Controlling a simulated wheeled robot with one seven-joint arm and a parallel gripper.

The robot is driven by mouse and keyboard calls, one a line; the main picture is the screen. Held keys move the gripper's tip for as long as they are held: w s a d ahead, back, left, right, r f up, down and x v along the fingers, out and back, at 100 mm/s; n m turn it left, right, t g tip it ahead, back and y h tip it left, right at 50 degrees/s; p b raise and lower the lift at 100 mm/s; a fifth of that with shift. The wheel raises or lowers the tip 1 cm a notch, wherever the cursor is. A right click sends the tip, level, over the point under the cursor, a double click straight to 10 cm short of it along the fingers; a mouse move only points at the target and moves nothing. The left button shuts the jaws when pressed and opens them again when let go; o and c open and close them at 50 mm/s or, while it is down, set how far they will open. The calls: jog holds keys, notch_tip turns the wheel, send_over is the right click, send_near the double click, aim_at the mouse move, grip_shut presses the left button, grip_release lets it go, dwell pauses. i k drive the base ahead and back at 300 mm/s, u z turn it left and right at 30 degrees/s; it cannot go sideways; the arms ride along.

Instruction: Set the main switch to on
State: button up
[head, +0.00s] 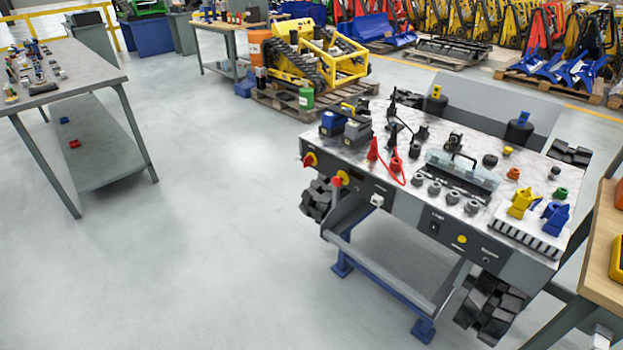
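Farther right on the panel are a black rocker-like switch (435,227) and a yellow round button (462,239). My gripper is not in view.
The bench top holds grey boxes (357,132), red cones with a red cable, and a clear-covered box (462,168). Black tracks show under its ends. Another table (95,62) stands at left, a wooden table (603,240) at right. The floor (210,220) between is clear.

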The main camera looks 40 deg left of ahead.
aim_at(308, 161)
jog(key=u, duration=1.2)
